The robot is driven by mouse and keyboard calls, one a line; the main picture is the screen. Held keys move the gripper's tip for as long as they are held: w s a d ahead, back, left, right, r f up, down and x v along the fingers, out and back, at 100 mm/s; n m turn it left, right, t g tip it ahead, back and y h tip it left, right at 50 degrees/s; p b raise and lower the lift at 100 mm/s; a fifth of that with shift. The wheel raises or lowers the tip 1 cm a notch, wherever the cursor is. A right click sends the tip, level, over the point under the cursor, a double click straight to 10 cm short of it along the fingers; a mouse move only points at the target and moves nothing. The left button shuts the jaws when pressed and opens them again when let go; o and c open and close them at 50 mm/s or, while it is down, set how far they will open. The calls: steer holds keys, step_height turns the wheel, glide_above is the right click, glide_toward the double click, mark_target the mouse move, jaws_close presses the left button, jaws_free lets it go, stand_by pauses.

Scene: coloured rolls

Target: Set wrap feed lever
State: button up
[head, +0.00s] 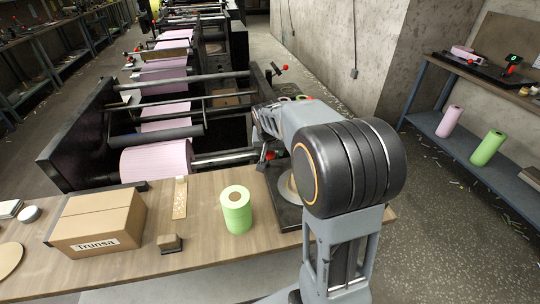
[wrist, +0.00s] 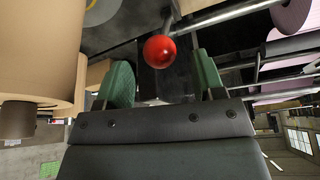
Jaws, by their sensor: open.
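A red ball knob (wrist: 160,51) on a thin lever shows in the wrist view, between and slightly beyond the green pads of my gripper (wrist: 163,75). The gripper is open, and I see no pad touching the knob. In the head view a red knob (head: 270,155) shows low beside my arm, at the near right end of the machine (head: 75,150); it appears to be the same one. My gripper's fingers are hidden behind or blended with my arm there. Another red knob (head: 285,68) stands on a lever farther back on the machine.
The wooden table (head: 130,262) in front holds a cardboard box (head: 97,225), a green roll (head: 236,212) and a small brown block (head: 170,243). A large tan cylinder (wrist: 40,50) fills the wrist view's left side. A shelf (head: 460,158) with pink and green rolls stands right.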

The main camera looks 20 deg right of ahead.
mark_target(270, 152)
steer(key=shift+x, duration=2.05)
jaws_close()
